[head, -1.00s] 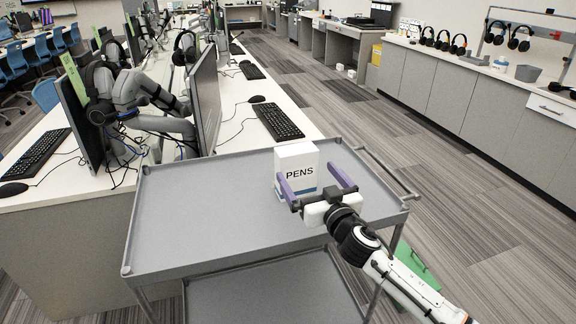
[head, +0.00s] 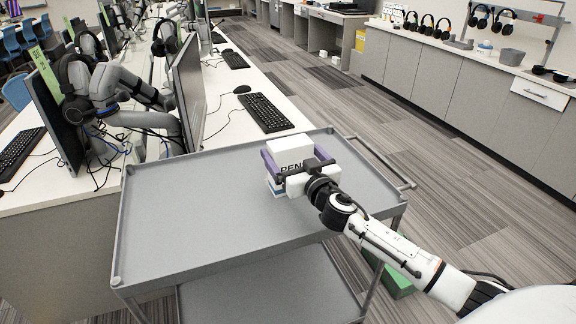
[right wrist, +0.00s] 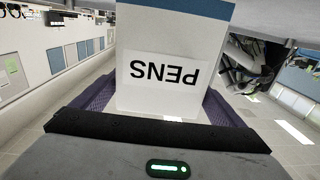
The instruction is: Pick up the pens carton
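The pens carton (head: 290,145) is a white box with a black PENS label and a blue band near its base. It stands on the top shelf of the grey cart (head: 190,215), near the far right part. My right gripper (head: 295,158) is around it, with one purple finger on each side, and hides part of the label. The fingers look open, close beside the carton; contact is not clear. In the right wrist view the carton (right wrist: 165,95) appears upside down between the fingers. My left gripper is not in view.
The cart has a raised rim and a handle (head: 385,165) at its right end. The rest of its top is empty. A white desk with a keyboard (head: 264,112), mouse and monitor adjoins the cart at the back left. A green object (head: 395,280) lies below, by the cart.

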